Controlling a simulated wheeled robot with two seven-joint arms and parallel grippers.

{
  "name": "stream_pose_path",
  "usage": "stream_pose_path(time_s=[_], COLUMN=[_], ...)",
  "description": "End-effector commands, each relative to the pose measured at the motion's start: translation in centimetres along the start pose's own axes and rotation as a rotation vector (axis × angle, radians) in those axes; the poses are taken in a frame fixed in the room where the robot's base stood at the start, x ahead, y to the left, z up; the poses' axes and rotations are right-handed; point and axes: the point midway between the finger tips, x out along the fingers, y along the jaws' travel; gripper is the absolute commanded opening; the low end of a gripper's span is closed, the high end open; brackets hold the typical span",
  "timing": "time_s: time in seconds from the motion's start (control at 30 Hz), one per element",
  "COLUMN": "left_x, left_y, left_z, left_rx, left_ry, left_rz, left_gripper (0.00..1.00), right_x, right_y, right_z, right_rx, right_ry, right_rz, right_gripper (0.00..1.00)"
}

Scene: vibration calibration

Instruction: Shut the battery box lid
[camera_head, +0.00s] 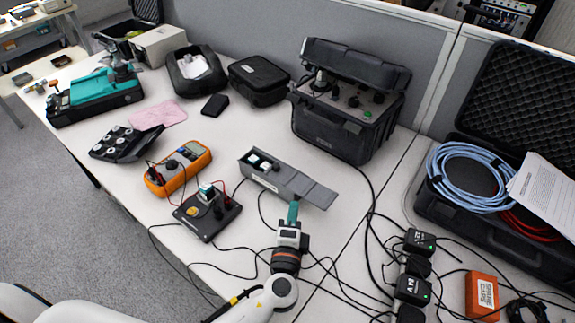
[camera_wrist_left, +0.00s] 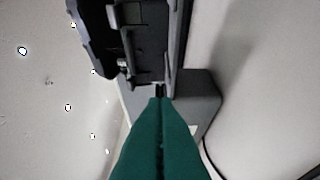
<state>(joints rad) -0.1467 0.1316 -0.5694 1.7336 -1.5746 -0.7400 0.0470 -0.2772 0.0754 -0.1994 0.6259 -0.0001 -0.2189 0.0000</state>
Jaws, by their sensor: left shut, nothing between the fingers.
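The battery box (camera_head: 265,179) is a long grey box on the table's middle. Its left end is uncovered and shows a white and dark item inside. The flat grey lid (camera_head: 312,192) sits toward the right end and sticks out past it, leaving the box partly open. My left gripper (camera_head: 294,207) has teal fingers, shut and empty, at the near side of the box by the lid. In the left wrist view the shut fingertips (camera_wrist_left: 160,92) point at a grey block; I cannot tell whether they touch it. My right gripper is not in view.
An orange multimeter (camera_head: 178,169) and a black device board (camera_head: 208,213) lie to the left. A black equipment case (camera_head: 345,130) stands behind the box. Cables run across the near table. Power adapters (camera_head: 412,289) and an orange box (camera_head: 482,296) are at the right.

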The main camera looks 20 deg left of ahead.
Motion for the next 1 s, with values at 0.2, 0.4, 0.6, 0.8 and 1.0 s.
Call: stream_pose_path(time_s=[0.2,0.4,0.6,0.8,1.0], left_x=[2.2,6.5,10.4,10.7,10.9], left_y=[0.3,0.3,0.2,0.2,0.0], left_z=[0.1,0.1,-0.2,-3.0,-3.9], left_rx=[0.003,0.001,0.004,0.003,0.000], left_ry=[-0.001,0.001,0.001,0.000,0.000], left_rz=[0.003,0.003,0.000,0.000,0.000], left_gripper=[0.00,0.00,0.00,0.00,0.00], right_x=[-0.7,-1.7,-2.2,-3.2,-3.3], right_y=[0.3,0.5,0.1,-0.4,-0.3], right_z=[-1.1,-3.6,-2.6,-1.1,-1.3], right_rx=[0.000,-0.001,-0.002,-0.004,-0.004], right_ry=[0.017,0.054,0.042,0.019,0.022], right_rz=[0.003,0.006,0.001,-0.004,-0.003], right_gripper=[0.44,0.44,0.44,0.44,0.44])
